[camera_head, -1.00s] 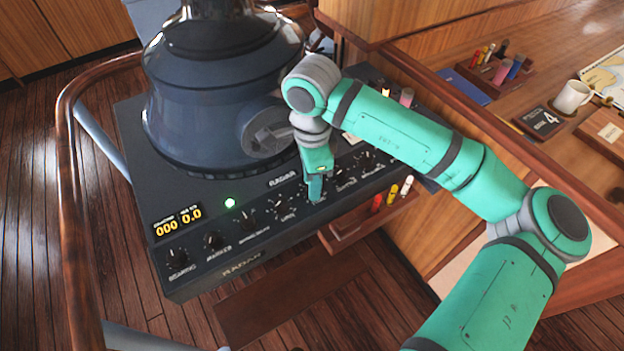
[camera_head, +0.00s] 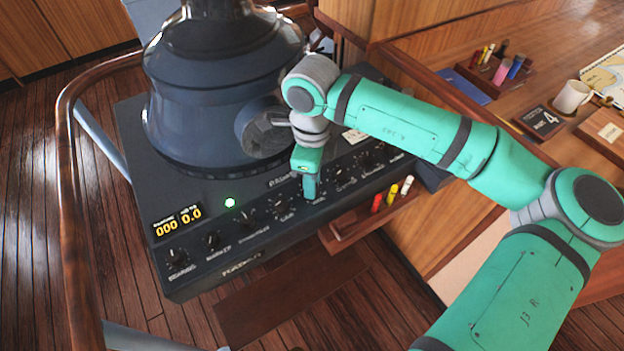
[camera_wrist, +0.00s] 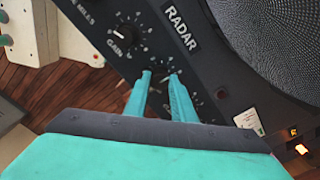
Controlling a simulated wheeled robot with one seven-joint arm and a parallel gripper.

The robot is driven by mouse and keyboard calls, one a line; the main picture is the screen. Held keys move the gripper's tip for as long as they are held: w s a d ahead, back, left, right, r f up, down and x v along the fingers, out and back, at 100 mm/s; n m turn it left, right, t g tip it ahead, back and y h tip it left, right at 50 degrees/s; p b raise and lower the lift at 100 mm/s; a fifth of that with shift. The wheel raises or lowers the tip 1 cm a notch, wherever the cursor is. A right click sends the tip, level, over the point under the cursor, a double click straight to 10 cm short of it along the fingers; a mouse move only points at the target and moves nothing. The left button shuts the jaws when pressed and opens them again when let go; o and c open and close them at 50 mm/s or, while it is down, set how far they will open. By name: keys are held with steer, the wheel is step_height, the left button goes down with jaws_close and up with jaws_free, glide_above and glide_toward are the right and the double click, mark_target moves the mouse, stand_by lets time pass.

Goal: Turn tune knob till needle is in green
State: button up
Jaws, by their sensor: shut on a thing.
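The radar console (camera_head: 210,262) is a dark panel with a row of small black knobs along its front. My gripper (camera_head: 310,192) points down at this row, just right of the gain knob (camera_head: 282,206). It is shut on a small knob (camera_wrist: 162,79), mostly hidden by the fingers; its label cannot be read. In the wrist view, the fingertips (camera_wrist: 160,76) stand either side of this knob, and the gain knob (camera_wrist: 121,33) shows at upper left. I cannot make out a meter needle or green band in either view.
A big dark radar hood (camera_head: 215,110) rises behind the knobs. A green lamp (camera_head: 230,202) is lit near an orange display (camera_head: 178,220) reading 000 and 0.0. A small shelf (camera_head: 350,232) with coloured markers sits at the right. A wooden rail (camera_head: 68,190) runs along the left.

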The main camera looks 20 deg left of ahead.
steer(key=o, duration=1.1)
steer(key=shift+c, duration=0.2)
step_height(320, 180, up, 11)
steer(key=shift+a+f, duration=0.1)
